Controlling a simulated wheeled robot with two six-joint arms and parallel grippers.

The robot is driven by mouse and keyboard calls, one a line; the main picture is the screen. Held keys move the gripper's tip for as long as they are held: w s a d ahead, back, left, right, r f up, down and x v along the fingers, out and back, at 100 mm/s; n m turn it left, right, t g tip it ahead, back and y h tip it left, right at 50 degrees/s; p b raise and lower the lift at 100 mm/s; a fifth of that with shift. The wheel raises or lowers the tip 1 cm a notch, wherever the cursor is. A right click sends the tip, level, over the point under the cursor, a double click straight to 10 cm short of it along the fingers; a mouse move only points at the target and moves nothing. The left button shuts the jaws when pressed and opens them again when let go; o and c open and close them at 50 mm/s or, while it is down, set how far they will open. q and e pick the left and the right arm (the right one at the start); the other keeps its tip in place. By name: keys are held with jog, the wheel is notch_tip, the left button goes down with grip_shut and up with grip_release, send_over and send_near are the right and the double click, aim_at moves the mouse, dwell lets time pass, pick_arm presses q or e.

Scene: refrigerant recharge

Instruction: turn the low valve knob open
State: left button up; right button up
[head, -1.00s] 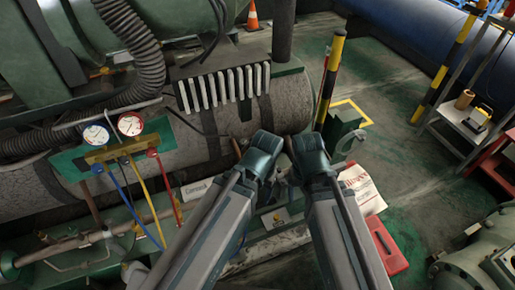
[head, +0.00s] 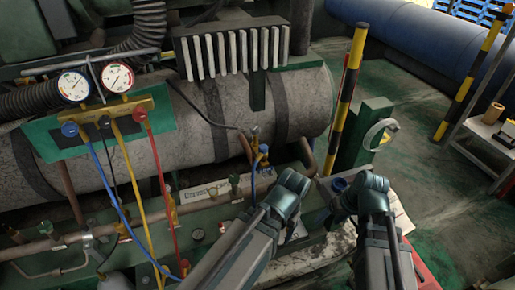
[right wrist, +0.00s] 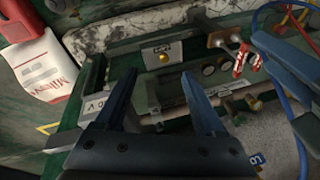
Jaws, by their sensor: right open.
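The gauge manifold (head: 108,118) is on the left in the head view, with two round dials above it. Its blue knob (head: 69,129), which I take for the low valve knob, sits at the left end. A red knob (head: 140,114) is at the right end. My right gripper (head: 326,205) is well to the right of and below the manifold. In the right wrist view its fingers (right wrist: 160,100) are spread, with nothing between them. My left arm's wrist is right of the manifold; its fingers are hidden in the head view. Blue finger-like parts show at the right wrist view's right edge.
Blue, yellow and red hoses (head: 148,225) hang below the manifold. A large grey cylinder (head: 215,110) lies behind it. A black-and-yellow post (head: 346,95) stands right of the cylinder. Pipes and small valves run along the front. Open floor lies at the right.

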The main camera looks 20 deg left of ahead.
jog(key=w+a+n+t+y+b, duration=0.1)
jog(key=w+a+n+y+b, duration=0.1)
jog(key=w+a+n+y, duration=0.3)
jog(key=n+t+y, duration=0.4)
jog(key=t+y, duration=0.1)
jog(key=y, duration=0.3)
send_near(259, 130)
pick_arm(q)
notch_tip(259, 130, down, 4)
jog(key=shift+r, duration=0.1)
pick_arm(e)
jog(key=x, duration=1.1)
jog(key=shift+w+a, duration=0.1)
jog(key=shift+a, duration=0.05)
grip_shut()
